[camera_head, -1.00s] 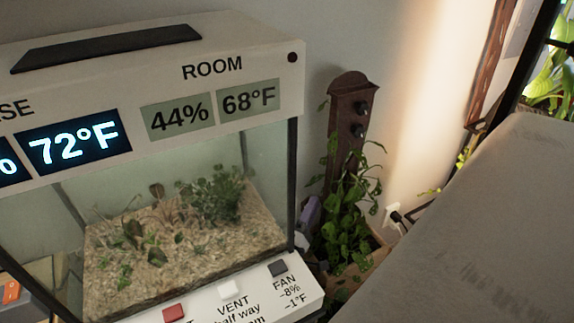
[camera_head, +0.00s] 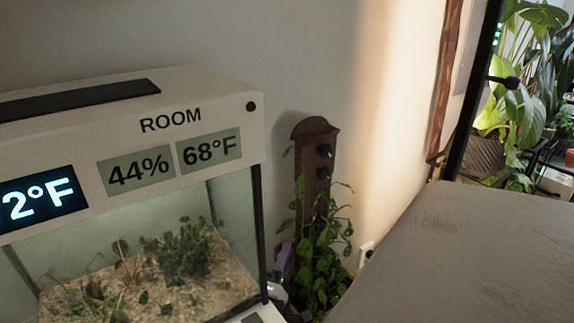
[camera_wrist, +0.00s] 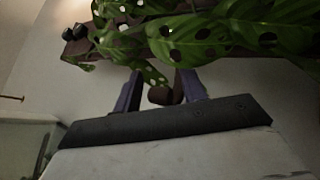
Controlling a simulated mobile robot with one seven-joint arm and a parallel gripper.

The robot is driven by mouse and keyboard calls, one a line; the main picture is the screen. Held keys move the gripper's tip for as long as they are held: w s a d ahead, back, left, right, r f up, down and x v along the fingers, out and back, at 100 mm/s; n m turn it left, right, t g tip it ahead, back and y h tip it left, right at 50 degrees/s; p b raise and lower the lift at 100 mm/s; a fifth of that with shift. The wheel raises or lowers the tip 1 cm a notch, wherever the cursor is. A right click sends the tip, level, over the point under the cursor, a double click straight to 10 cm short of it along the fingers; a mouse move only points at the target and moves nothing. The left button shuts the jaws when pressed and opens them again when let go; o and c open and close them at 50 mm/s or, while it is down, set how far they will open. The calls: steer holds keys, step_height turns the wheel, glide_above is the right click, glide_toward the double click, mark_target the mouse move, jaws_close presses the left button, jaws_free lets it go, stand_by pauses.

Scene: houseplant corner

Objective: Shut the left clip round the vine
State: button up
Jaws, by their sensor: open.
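A dark brown wooden post (camera_head: 311,200) stands against the wall in the head view. Two black knob-like fittings (camera_head: 324,162) sit one above the other near its top; I cannot tell whether either is the left clip. A green leafy vine (camera_head: 322,250) covers its lower part. In the wrist view, large leaves with holes (camera_wrist: 200,35) hide much of the post (camera_wrist: 108,46), and black fittings (camera_wrist: 76,32) show at the upper left. My gripper (camera_wrist: 160,84) is open just below the leaves. A small brown piece (camera_wrist: 159,95) shows between its fingers, not clearly gripped.
A glass terrarium (camera_head: 262,225) with a white display top (camera_head: 215,92) stands left of the vine. A small purple object (camera_head: 281,260) lies between them. A broad grey surface (camera_head: 450,265) fills the lower right. More potted plants (camera_head: 500,130) stand at the far right.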

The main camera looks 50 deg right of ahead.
steer(key=b+v, duration=0.2)
steer(key=v, duration=0.5)
steer(key=shift+s+a+f, duration=0.1)
steer(key=shift+a, duration=0.05)
